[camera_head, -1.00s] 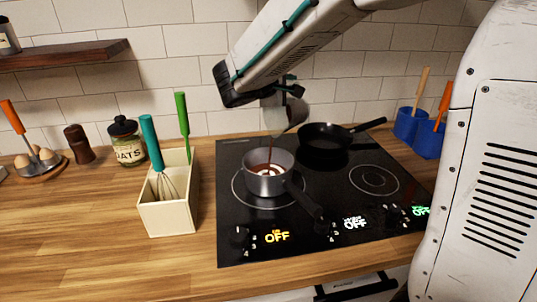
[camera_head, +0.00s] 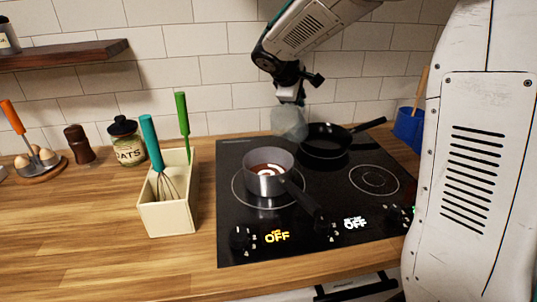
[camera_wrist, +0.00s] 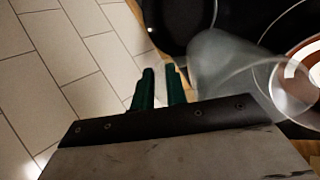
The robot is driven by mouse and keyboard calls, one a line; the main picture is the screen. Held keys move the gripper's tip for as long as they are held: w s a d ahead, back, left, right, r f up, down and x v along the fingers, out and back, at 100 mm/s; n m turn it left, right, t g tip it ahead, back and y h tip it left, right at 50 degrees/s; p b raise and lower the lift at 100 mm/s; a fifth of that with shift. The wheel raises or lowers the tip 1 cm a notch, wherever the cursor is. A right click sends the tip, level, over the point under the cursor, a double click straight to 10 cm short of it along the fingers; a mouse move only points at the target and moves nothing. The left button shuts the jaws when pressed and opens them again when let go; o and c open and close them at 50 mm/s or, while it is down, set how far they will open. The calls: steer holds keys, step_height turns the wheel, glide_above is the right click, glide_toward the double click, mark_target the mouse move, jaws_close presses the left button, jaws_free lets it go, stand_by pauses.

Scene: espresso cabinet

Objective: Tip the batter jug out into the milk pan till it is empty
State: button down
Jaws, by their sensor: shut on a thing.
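The batter jug (camera_head: 290,123) is a clear, see-through vessel behind the milk pan, close to the skillet. No brown batter shows in it, and no stream falls from it. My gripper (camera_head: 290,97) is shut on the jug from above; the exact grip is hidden. In the wrist view the green fingers (camera_wrist: 158,88) are close together, with the blurry clear jug (camera_wrist: 222,62) just to their right. The milk pan (camera_head: 268,183) stands on the front left burner, handle to the front right, holding brown and white liquid. Its contents also show at the right edge of the wrist view (camera_wrist: 305,65).
A black skillet (camera_head: 326,140) sits on the back burner beside the jug. The right burner (camera_head: 374,180) is empty. A cream utensil box (camera_head: 167,215) with a whisk stands left of the hob (camera_head: 232,225). The tiled wall is close behind.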

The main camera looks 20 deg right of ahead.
steer(key=w+d+f+g+y, duration=0.4)
steer(key=d+f+y, duration=0.2)
steer(key=d+y, duration=0.1)
steer(key=shift+w+g+b, duration=0.35)
steer(key=shift+g+b, duration=0.05)
steer(key=shift+b, duration=0.05)
steer(key=shift+f, duration=0.1)
stand_by(0.7)
